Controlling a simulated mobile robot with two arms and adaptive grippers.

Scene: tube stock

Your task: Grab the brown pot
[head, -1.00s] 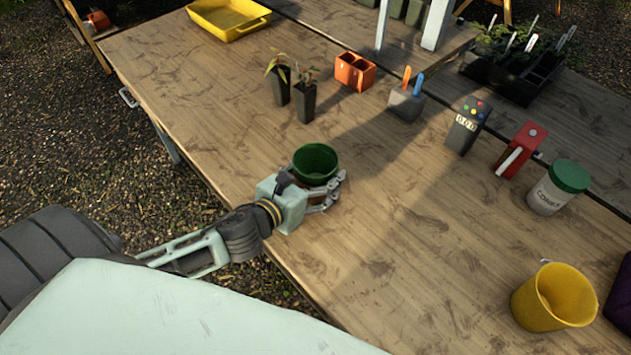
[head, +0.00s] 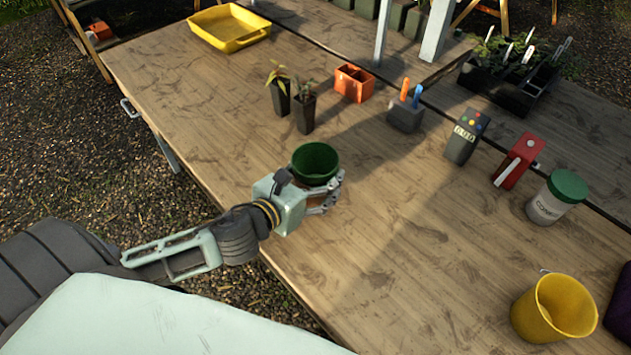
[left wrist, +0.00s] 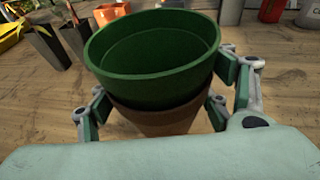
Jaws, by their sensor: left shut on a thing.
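The brown pot (left wrist: 160,122) stands upright with a green pot (left wrist: 155,60) nested in its top. In the head view the green pot (head: 315,160) shows clearly, while most of the brown pot is hidden by my gripper. My left gripper (head: 325,192) is shut around the brown pot near the front edge of the table. In the left wrist view its fingers (left wrist: 165,105) lie on both sides of the pots, just below the green rim. I cannot tell whether the brown pot touches the table. My right gripper is not in view.
A yellow bucket (head: 553,308) and a white tub (head: 553,202) are at right. Around the gripper the table is clear.

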